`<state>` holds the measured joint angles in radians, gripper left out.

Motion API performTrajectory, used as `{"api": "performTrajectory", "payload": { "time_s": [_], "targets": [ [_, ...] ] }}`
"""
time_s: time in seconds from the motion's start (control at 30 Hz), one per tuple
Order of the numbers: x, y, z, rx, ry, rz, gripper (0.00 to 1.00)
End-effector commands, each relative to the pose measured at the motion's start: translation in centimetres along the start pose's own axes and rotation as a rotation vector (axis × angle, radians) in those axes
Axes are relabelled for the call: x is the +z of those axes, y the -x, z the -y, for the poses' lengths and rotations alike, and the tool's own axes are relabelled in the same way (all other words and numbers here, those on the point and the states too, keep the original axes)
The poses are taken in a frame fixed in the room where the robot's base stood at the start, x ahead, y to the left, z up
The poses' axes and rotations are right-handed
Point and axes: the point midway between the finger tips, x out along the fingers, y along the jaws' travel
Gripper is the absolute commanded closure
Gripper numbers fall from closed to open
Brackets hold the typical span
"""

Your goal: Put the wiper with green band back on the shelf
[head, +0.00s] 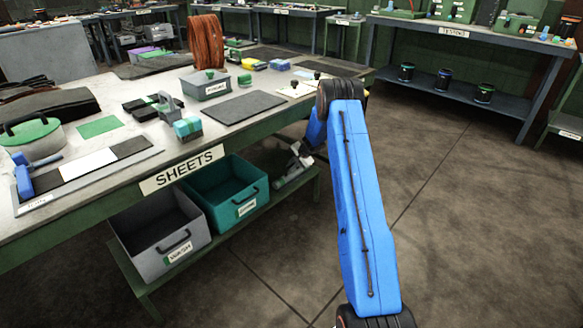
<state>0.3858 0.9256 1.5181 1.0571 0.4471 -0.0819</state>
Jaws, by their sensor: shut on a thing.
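My gripper (299,157) is at the right end of the workbench, below its top and over the lower shelf (230,229). It is small and partly behind my blue arm. A blue-handled tool (24,181) lies on a board at the left of the bench top.
The workbench (222,139) labelled SHEETS carries a coil, boxes and plates. A grey bin (140,243) and a teal bin (213,207) stand on its lower shelf. The floor at right is clear.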

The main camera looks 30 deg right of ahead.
Motion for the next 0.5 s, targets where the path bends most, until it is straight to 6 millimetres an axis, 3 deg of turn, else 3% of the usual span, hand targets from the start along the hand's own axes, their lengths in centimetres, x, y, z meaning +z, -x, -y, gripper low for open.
{"api": "performTrajectory", "payload": {
  "time_s": [0.27, 0.3, 0.37, 0.5],
  "targets": [
    [-0.03, -0.10, -0.06, 0.000, 0.000, -0.001, 1.00],
    [-0.01, -0.18, -0.14, 0.000, 0.000, 0.000, 0.85],
    [-0.02, -0.15, -0.12, 0.000, 0.000, 0.000, 0.71],
    [-0.01, -0.16, -0.14, 0.000, 0.000, 0.000, 0.69]
  ]
}}
